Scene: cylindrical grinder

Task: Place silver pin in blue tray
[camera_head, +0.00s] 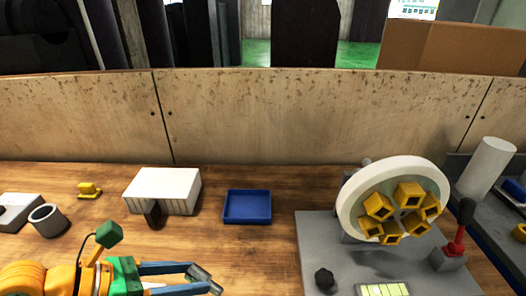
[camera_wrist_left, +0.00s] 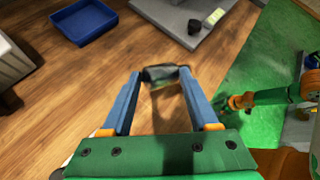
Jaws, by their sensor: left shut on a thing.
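The silver pin (camera_wrist_left: 160,73) is a short grey cylinder lying crosswise between my left fingertips in the left wrist view. My left gripper (camera_head: 203,279) is shut on it, above the wooden table near its front edge in the head view. The blue tray (camera_head: 247,207) is a shallow square tray on the table, empty, beyond and to the right of my left gripper. It also shows at the upper left of the left wrist view (camera_wrist_left: 84,22). Part of my right arm shows small at the right of the left wrist view; its finger opening is unclear.
A white box (camera_head: 163,190) stands left of the tray. A grey cup (camera_head: 47,220) and a small yellow part (camera_head: 89,190) are further left. The grinder fixture (camera_head: 395,200) with yellow sockets stands on a grey plate at right. Bare table lies between gripper and tray.

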